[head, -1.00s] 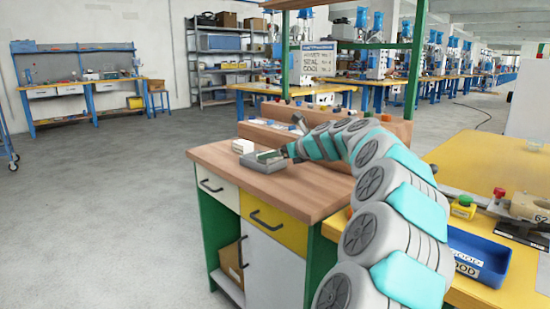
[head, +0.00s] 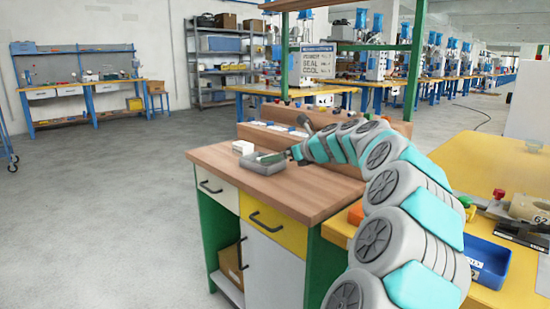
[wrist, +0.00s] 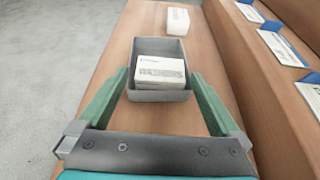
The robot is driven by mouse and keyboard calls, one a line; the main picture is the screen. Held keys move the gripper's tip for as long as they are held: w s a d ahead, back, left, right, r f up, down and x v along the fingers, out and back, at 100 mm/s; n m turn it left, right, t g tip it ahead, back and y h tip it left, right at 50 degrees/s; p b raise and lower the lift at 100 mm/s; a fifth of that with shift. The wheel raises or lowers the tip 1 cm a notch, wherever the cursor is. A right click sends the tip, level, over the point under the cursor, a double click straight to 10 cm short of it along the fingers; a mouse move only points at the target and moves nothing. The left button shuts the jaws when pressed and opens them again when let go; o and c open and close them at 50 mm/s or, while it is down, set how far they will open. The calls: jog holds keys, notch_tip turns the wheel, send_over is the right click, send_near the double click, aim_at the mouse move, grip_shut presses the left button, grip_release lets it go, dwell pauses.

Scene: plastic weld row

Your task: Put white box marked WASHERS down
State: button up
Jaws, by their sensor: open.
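A white box with small dark print (wrist: 161,68) lies inside a small grey open tray (wrist: 160,95) in the wrist view. The print is too small to read, so I cannot tell whether it says WASHERS. My gripper (wrist: 160,76) is open, its green fingers on the left and right of the tray, with the white box between them. The fingers seem clear of the box. In the head view my gripper (head: 281,156) is at the grey tray (head: 262,167) on the wooden cabinet top (head: 268,188). The box in the tray is hard to make out there.
A second white box (wrist: 178,20) stands beyond the tray, also in the head view (head: 243,147). A wooden ledge with labels (wrist: 268,42) runs along the right. The cabinet top's left edge drops to the floor. A blue bin (head: 487,264) sits on the yellow table.

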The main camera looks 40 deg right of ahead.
jog(key=v, duration=0.9)
jog(key=shift+s+r, duration=0.15)
jog(key=shift+s, duration=0.2)
